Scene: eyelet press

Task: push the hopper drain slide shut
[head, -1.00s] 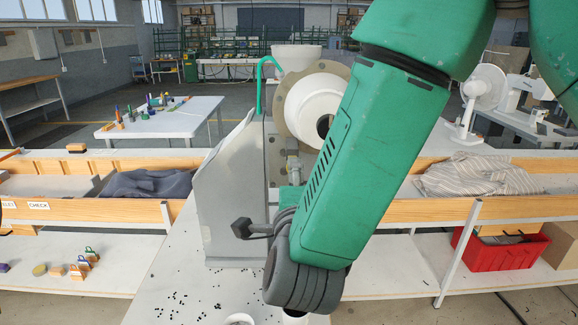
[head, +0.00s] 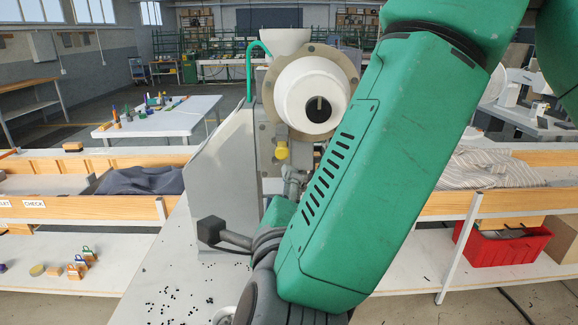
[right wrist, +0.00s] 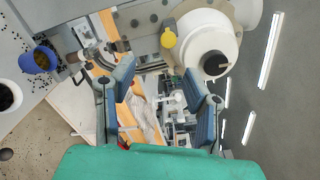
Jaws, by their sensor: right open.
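The press has a white hopper bowl (head: 285,43) on top and a white drum (head: 307,92) on a tan flange in front. A yellow knob (head: 282,150) sits below the drum's left side; it also shows in the right wrist view (right wrist: 168,39). I cannot tell which part is the drain slide. In the right wrist view my right gripper (right wrist: 164,88) is open and empty, its blue-grey fingers wide apart, with the knob and drum beyond them. In the head view its fingers are hidden by my green forearm. My left gripper is not in view.
A grey guard plate (head: 225,165) stands left of the press. In the right wrist view a blue cup (right wrist: 39,61) and a white cup (right wrist: 8,96) stand at the left among dark specks.

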